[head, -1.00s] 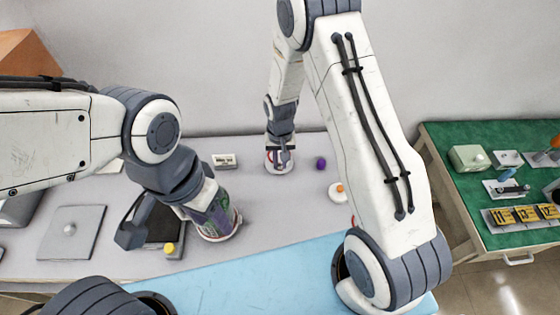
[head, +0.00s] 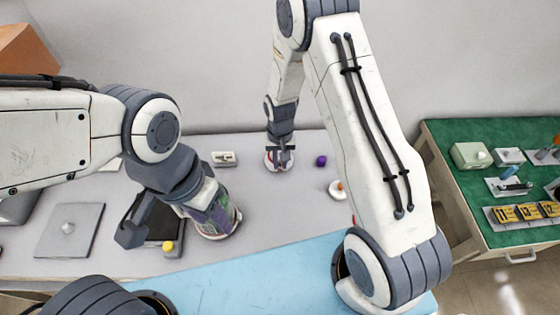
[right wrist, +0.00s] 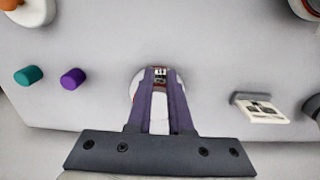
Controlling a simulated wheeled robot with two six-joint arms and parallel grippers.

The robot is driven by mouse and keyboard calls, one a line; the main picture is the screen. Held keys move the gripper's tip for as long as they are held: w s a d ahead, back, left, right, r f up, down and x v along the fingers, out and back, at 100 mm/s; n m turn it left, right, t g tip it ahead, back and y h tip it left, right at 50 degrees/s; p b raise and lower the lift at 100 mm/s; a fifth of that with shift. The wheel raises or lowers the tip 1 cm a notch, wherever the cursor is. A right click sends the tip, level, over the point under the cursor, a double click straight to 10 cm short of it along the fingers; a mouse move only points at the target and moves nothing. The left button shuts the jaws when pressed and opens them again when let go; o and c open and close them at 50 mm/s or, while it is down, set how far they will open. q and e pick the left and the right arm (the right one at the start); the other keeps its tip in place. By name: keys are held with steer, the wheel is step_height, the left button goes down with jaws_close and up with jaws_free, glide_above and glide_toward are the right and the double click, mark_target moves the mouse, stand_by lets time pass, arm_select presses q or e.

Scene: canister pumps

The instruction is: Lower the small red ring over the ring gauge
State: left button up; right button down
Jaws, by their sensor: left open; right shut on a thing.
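My right gripper (head: 280,158) is low at the back middle of the table, over a round white base. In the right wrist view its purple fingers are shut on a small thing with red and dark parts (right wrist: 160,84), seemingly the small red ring. The white round base (right wrist: 136,86), seemingly the ring gauge's, shows behind the fingers. The fingers hide most of both, so I cannot tell whether the ring is around the gauge or above it. My left gripper (head: 213,213) is open, at a round thing with a red and white rim (head: 222,236) at the front left.
A purple knob (head: 321,161) and a white disc with an orange top (head: 338,190) stand right of my right gripper. A small white label block (head: 223,159) stands to its left. A grey plate (head: 70,230) lies far left. A green side table (head: 450,190) stands at right.

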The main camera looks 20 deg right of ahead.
steer(key=shift+c, duration=1.4)
jaws_free()
steer(key=shift+r+p, duration=2.85)
steer(key=shift+r, duration=0.65)
